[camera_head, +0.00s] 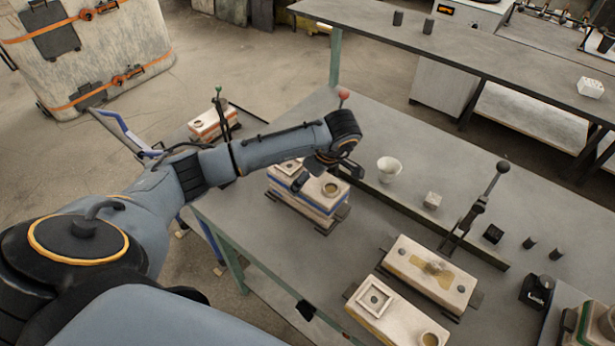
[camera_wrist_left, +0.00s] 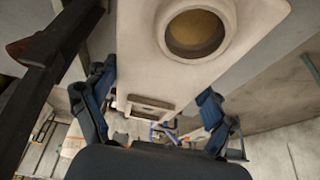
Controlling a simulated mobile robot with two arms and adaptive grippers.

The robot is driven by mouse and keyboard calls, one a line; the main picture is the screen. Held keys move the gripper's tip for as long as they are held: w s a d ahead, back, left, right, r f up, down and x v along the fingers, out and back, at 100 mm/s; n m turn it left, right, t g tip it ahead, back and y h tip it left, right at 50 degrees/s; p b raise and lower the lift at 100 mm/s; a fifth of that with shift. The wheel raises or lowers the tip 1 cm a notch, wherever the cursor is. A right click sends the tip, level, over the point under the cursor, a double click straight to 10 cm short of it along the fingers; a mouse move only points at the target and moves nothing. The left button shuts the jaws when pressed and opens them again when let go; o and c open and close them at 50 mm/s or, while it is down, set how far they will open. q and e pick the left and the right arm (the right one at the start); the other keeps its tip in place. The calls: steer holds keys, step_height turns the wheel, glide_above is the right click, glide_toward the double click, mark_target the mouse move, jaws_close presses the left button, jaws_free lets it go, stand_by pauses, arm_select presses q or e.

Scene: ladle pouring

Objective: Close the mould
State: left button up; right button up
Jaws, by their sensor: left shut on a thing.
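A cream mould (camera_head: 322,207) stands on the near left part of the grey table, one half stacked over the other. Its upper half has a round hole and a square opening. My left gripper (camera_head: 325,174) is above this mould, shut on the upper half (camera_wrist_left: 150,60), with a finger at each side in the left wrist view. I cannot tell whether the two halves fully touch. Nearer right, an open half with a shaped cavity (camera_head: 411,264) lies beside a half with a square recess and round hole (camera_head: 398,322). My right gripper is not in view.
A lever with a black knob (camera_head: 481,205) stands on a dark rail across the table. A white cup (camera_head: 389,168), a small pale block (camera_head: 432,200) and several small black pieces are on the table. Another mould (camera_head: 212,123) stands behind my left arm.

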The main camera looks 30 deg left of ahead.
arm_select(q)
steer(key=shift+f+b, duration=0.35)
steer(key=shift+b, duration=0.05)
stand_by(0.6)
steer(key=shift+f, duration=0.15)
stand_by(0.4)
steer(key=o, duration=1.6)
steer(key=shift+o, duration=0.4)
steer(key=shift+s+f, duration=0.1)
steer(key=shift+d+r, duration=0.15)
steer(key=shift+r, duration=0.25)
steer(key=v, duration=1.1)
steer(key=shift+r, duration=0.2)
